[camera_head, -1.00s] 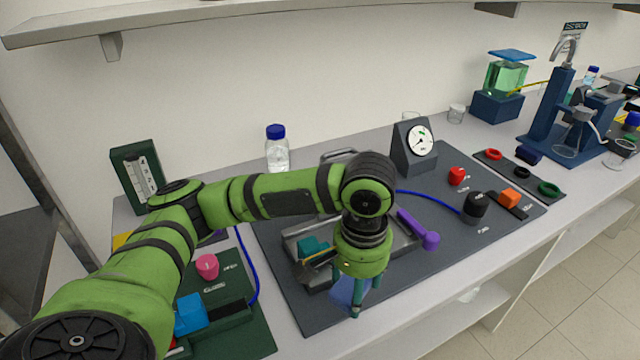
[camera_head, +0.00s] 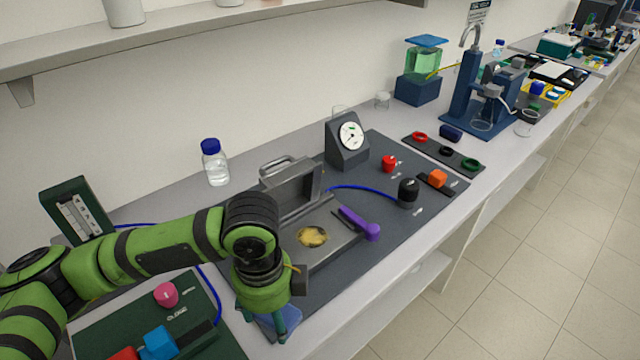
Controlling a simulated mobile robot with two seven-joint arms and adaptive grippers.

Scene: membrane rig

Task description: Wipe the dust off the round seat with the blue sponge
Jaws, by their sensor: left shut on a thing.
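The round seat (camera_head: 313,237) is a small disc with yellowish dust on it, in the grey metal cell (camera_head: 330,252), whose lid (camera_head: 292,190) stands open. My left gripper (camera_head: 270,328) points down at the front edge of the dark mat, in front and to the left of the seat. It is shut on the blue sponge (camera_head: 291,320), which is partly hidden behind the fingers. The sponge is apart from the seat. My right gripper is not in view.
A purple-handled tool (camera_head: 360,222) lies at the cell's right side. A dial gauge (camera_head: 347,142), a black knob (camera_head: 408,192) and a blue hose stand behind and right. A bottle (camera_head: 215,163) is at the back left. A green panel (camera_head: 190,315) is at front left.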

